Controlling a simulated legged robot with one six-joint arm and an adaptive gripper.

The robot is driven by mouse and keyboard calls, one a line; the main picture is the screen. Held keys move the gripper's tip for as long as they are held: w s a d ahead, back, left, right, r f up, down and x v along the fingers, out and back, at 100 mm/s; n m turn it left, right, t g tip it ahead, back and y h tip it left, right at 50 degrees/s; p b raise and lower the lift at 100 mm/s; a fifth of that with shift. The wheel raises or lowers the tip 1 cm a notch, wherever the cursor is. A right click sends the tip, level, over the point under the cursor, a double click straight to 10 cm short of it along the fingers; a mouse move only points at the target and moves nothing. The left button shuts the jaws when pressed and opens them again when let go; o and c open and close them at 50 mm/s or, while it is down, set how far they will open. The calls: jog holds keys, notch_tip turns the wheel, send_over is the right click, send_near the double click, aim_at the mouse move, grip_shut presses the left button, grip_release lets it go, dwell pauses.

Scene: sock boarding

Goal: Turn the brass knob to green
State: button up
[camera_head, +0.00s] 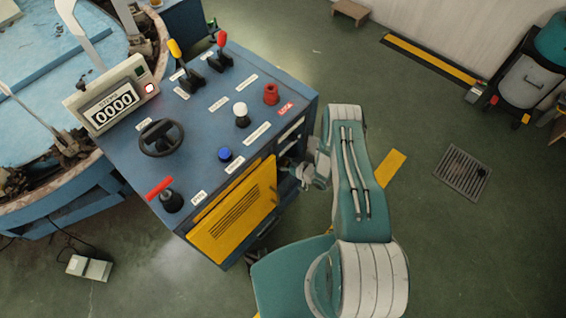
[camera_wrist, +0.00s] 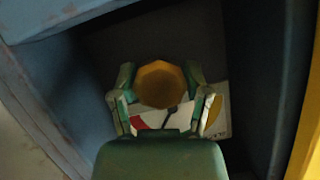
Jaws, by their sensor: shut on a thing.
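The brass knob (camera_wrist: 160,84) is a faceted yellow-gold piece inside a dark recess in the wrist view. A white dial plate (camera_wrist: 217,115) lies behind it, with a red patch and a dark line or pointer showing below the knob. No green mark can be made out on the plate; my gripper hides part of it. My gripper (camera_wrist: 160,95) has one finger on each side of the knob and is shut on it. In the head view my gripper (camera_head: 298,176) reaches into the right side of the blue cabinet, and the knob is hidden there.
Blue walls (camera_wrist: 258,70) of the recess stand close on both sides. The blue console (camera_head: 190,130) carries levers, buttons, a black handwheel (camera_head: 162,138) and a counter (camera_head: 112,102) reading 0000. A yellow vented door (camera_head: 235,213) is on its front.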

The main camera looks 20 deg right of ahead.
jog(key=n+h, duration=0.1)
jog(key=n, duration=0.1)
jog(key=n+t+h, duration=0.1)
jog(key=n, duration=0.1)
jog(key=shift+t, duration=0.3)
jog(key=n+t+h, duration=0.1)
jog(key=n+h, duration=0.1)
jog(key=n, duration=0.1)
jog(key=shift+n+t, duration=0.4)
dwell(0.4)
jog(key=o, duration=1.1)
jog(key=shift+o, duration=0.2)
jog(key=v, duration=1.2)
jog(key=shift+a+f, duration=0.15)
